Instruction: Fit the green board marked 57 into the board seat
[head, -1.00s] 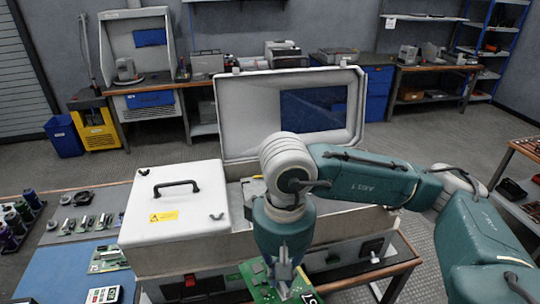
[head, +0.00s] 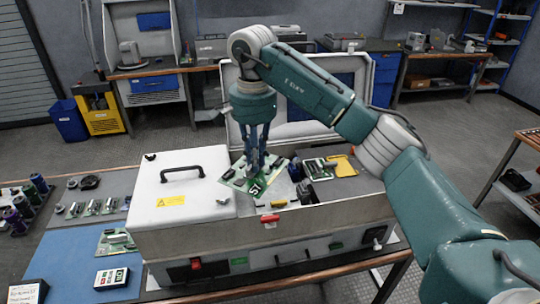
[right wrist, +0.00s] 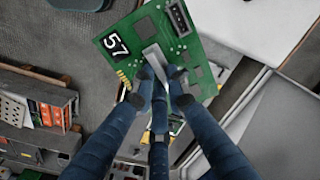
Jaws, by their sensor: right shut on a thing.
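The green board marked 57 (head: 257,180) is held in my right gripper (head: 262,160), above the open part of the grey case (head: 330,215). In the right wrist view the board (right wrist: 205,55) shows its white 57 on a black label, and the gripper (right wrist: 160,80) is shut on a grey block on the board. The board looks tilted in the head view. Inside the case, another green board (head: 318,168) and other parts show to the right. I cannot make out the board seat; the held board and gripper may hide it. My left gripper is not in view.
The case's white cover (head: 182,185) with a black handle closes its left part. The raised lid (head: 300,131) stands behind the opening. Another green board (head: 115,241) and a meter (head: 111,278) lie on the blue mat (head: 65,262).

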